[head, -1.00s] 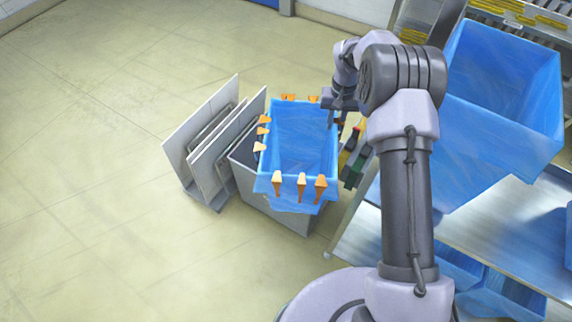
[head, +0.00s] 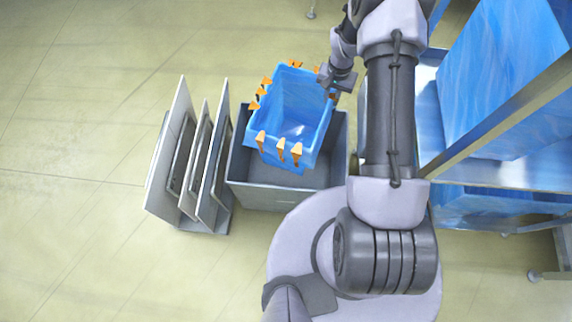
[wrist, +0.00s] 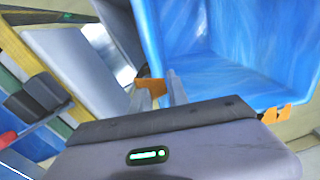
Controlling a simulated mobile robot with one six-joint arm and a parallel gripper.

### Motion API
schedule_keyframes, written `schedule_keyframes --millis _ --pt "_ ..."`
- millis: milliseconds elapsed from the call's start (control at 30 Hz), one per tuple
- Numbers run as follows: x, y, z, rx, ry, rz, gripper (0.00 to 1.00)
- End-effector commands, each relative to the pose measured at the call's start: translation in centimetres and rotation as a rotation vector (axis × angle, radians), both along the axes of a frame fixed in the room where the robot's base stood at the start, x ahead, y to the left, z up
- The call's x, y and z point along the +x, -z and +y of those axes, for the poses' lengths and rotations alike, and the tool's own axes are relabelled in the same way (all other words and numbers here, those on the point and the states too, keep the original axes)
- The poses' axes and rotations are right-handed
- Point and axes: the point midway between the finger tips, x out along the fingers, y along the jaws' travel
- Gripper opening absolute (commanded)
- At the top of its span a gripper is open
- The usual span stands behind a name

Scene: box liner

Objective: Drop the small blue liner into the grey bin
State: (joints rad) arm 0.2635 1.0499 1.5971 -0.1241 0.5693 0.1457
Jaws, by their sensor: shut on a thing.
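The small blue liner (head: 297,100) is an open, box-shaped bag with several orange clips (head: 281,148) around its rim. It is tilted and overlaps the grey bin (head: 250,192) in the head view; I cannot tell how deep it sits. The bin's floor shows below and right of it. My gripper (head: 328,87) is shut on the liner's right rim, beside an orange clip. In the wrist view my gripper's fingers (wrist: 160,90) close on the rim by that clip, and the liner's inside (wrist: 220,45) opens beyond them.
Grey panels (head: 190,165) stand upright in a rack just left of the bin. A metal shelf (head: 500,172) with large blue liners (head: 505,75) is at the right. Open floor (head: 80,90) lies to the left.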

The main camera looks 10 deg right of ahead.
Motion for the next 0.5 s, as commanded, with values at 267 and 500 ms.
schedule_keyframes --millis 267,500 --pt "0.0 4.3 0.0 0.001 0.000 0.001 0.00" --pt "0.0 5.6 0.0 0.000 -0.001 0.000 0.00"
